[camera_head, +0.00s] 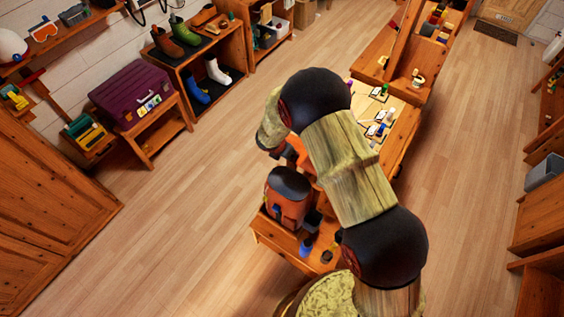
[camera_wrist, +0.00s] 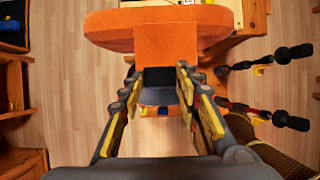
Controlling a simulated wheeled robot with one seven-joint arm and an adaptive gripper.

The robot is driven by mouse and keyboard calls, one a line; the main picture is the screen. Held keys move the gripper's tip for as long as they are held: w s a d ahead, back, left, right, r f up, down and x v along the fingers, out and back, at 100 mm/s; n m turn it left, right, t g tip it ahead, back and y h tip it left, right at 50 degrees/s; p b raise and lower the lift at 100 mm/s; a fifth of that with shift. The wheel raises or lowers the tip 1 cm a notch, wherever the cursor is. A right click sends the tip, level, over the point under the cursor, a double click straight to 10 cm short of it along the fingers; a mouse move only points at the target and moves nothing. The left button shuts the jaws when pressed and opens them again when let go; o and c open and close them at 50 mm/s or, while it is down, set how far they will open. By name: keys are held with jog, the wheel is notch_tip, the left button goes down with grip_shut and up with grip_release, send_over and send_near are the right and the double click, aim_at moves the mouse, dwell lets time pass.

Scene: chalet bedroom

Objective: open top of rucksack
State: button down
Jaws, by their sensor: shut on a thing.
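The orange-brown rucksack (camera_head: 287,208) stands upright on the near end of a wooden table, with a dark rounded area at its top. In the wrist view an orange rounded lid (camera_wrist: 115,30) with a square flap (camera_wrist: 165,50) fills the upper middle. My gripper (camera_wrist: 158,78) has a finger on each side of the flap's lower end, where a dark grey piece sits, and is shut on the flap. The exact contact is partly hidden by the fingers. In the head view my arm covers most of the gripper and part of the rucksack.
A blue item (camera_head: 306,247) and small dark items stand beside the rucksack on the wooden table (camera_head: 272,238). Black-handled poles (camera_wrist: 278,57) lie right of the gripper in the wrist view. A purple case (camera_head: 137,92) is on a left-hand stand. The floor left of the table is clear.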

jog(key=shift+w+d+r+p, duration=0.25)
jog(key=shift+w+d, duration=0.15)
jog(key=shift+w, duration=0.35)
jog(key=shift+w+d+r+p, duration=0.15)
jog(key=shift+w+d+r, duration=0.25)
jog(key=shift+w, duration=0.3)
jog(key=shift+w+d+r+p, duration=0.2)
jog(key=shift+w+d, duration=0.25)
jog(key=shift+w, duration=0.3)
jog(key=shift+f, duration=0.1)
jog(key=c, duration=1.3)
grip_release()
jog(key=shift+s+f, duration=0.1)
jog(key=shift+o, duration=0.2)
jog(key=v, duration=1.2)
